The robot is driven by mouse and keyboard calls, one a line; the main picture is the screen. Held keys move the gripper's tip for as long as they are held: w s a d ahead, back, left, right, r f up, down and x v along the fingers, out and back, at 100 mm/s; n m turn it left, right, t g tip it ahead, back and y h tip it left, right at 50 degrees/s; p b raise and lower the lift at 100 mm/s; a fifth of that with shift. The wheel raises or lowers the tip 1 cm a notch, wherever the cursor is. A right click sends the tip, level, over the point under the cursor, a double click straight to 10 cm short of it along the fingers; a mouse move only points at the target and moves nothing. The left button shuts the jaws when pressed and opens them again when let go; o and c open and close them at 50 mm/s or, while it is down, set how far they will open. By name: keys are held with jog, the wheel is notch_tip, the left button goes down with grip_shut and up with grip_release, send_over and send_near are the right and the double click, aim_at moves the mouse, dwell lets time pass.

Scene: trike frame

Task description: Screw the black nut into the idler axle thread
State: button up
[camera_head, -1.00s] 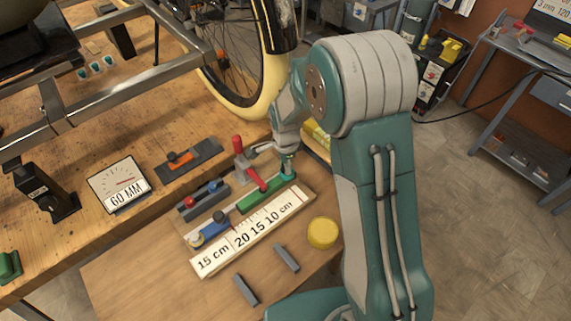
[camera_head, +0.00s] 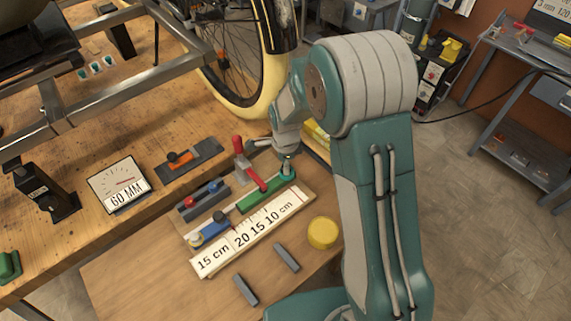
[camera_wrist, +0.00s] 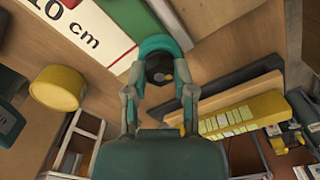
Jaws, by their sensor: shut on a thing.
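My gripper (camera_head: 287,168) points down at the right end of a green block (camera_head: 262,194) in the head view. In the wrist view its two fingers (camera_wrist: 159,84) are shut on a small dark round piece, which looks like the black nut (camera_wrist: 157,66). A small brass-coloured spot shows at the piece's side. A teal rounded end (camera_wrist: 164,44) lies just beyond and around it. I cannot make out the idler axle thread, nor whether the nut is on it.
A red-handled clamp (camera_head: 249,170) stands close left of my gripper. A ruler board (camera_head: 246,238) lies in front of the green block. A yellow round piece (camera_head: 323,233) and two grey bars (camera_head: 287,257) lie nearer. A wheel (camera_head: 240,85) stands behind.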

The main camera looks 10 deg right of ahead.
jog(key=shift+w, duration=0.15)
jog(key=shift+m, duration=0.9)
jog(key=shift+m, duration=0.8)
jog(key=shift+m, duration=0.9)
jog(key=o, duration=0.6)
